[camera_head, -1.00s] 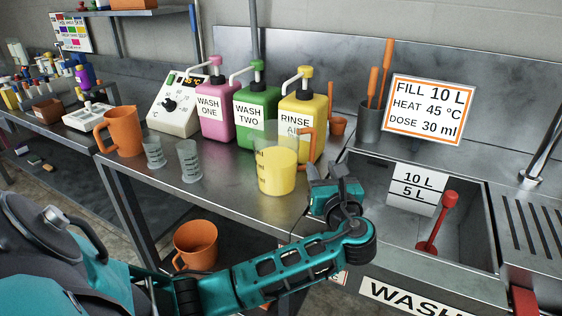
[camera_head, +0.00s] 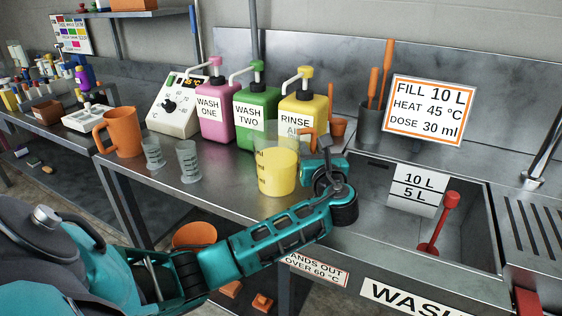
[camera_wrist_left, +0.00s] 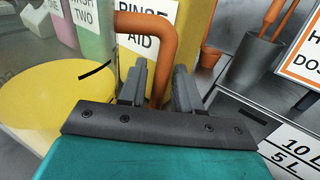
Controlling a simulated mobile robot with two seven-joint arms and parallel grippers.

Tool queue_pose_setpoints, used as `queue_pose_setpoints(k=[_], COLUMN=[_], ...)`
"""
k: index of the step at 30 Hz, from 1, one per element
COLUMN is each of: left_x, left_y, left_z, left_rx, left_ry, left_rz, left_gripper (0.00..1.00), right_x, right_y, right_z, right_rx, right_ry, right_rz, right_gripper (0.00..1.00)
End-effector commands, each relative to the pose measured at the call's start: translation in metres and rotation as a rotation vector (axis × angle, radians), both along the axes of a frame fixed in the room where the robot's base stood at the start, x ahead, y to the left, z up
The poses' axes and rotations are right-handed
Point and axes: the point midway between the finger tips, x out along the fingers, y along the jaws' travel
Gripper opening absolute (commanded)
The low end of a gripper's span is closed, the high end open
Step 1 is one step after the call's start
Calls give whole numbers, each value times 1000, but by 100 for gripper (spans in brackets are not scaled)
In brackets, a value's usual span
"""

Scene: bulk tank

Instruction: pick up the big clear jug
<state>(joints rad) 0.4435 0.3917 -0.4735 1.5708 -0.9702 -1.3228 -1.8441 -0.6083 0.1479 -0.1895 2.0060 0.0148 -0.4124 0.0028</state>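The big clear jug (camera_head: 277,172) stands on the steel bench and holds yellow liquid. Its orange handle (camera_wrist_left: 163,60) is on the right side, toward the sink. My left gripper (camera_head: 318,150) is at the handle, and my arm reaches in from the lower left. In the left wrist view the two fingers (camera_wrist_left: 160,85) stand on either side of the handle and look open. Whether either finger touches the handle is unclear. In the head view the gripper hides the handle's lower part. My right gripper is not in view.
Pink (camera_head: 215,115), green (camera_head: 257,115) and yellow (camera_head: 303,118) pump bottles stand close behind the jug. Two small clear cups (camera_head: 188,162) and an orange jug (camera_head: 119,132) are to the left. The sink (camera_head: 430,225) is at the right.

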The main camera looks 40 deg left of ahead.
Motion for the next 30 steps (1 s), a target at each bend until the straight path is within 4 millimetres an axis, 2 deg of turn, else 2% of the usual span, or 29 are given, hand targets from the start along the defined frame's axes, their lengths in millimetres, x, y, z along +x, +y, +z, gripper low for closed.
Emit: queue_pose_setpoints(k=[1, 10, 30], left_x=[0, 0, 0], left_y=[0, -1, -1], left_z=[0, 0, -1], left_rx=[0, -1, 0], left_ry=[0, 1, 1], left_rz=[0, 0, 0], left_gripper=[28, 0, 0], right_x=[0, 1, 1], right_y=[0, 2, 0], right_z=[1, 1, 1], right_rx=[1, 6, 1], right_ry=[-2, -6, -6], right_rz=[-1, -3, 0], right_gripper=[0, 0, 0])
